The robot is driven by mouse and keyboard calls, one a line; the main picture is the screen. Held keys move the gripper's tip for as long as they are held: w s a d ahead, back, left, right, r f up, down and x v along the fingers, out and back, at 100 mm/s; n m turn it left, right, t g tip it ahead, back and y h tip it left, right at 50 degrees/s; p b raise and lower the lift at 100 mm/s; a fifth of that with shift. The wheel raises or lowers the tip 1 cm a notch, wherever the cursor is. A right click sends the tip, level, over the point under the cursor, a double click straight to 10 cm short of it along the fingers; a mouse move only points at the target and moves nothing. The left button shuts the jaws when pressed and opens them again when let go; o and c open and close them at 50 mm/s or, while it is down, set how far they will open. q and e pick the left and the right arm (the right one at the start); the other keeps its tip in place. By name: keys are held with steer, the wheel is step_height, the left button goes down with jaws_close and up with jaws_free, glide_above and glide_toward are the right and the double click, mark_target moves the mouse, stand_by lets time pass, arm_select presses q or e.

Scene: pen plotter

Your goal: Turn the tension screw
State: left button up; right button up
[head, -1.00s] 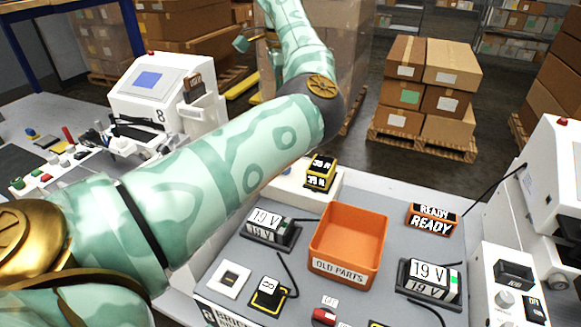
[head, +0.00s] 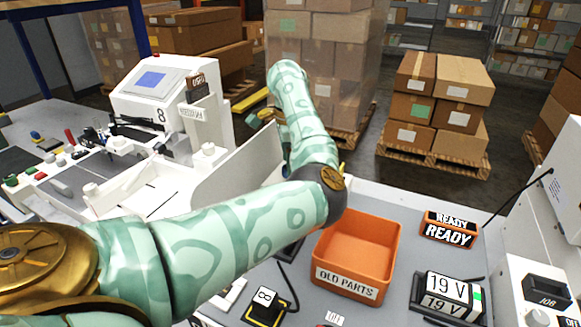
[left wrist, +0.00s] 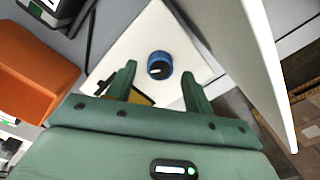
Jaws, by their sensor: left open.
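In the left wrist view a blue round knob (left wrist: 160,65) with a white mark, apparently the tension screw, stands on a white plate (left wrist: 185,38). My left gripper (left wrist: 158,72) is open, with one green finger on each side of the knob in that view. I cannot tell whether the fingers touch it or how high they are above it. Part of a yellow block shows below the knob, behind the gripper. In the head view my left arm hides the knob and its plate, and the left gripper is mostly hidden behind its own forearm. My right gripper is not in view.
An orange OLD PARTS bin (head: 346,284) stands right of my left elbow. A READY sign (head: 448,230) and a 19 V block (head: 447,296) lie further right. A white upright panel (head: 232,168) stands left of my forearm, close to the gripper in the wrist view.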

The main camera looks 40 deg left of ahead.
arm_select(q)
steer(key=shift+f, duration=0.75)
steer(key=c, duration=1)
steer(key=shift+r+m, duration=0.15)
steer(key=shift+m, duration=0.25)
steer(key=m+p, duration=0.1)
steer(key=m, duration=0.1)
steer(key=shift+r+m+p, duration=0.1)
steer(key=shift+m+p, duration=1.3)
steer(key=shift+m, duration=1.1)
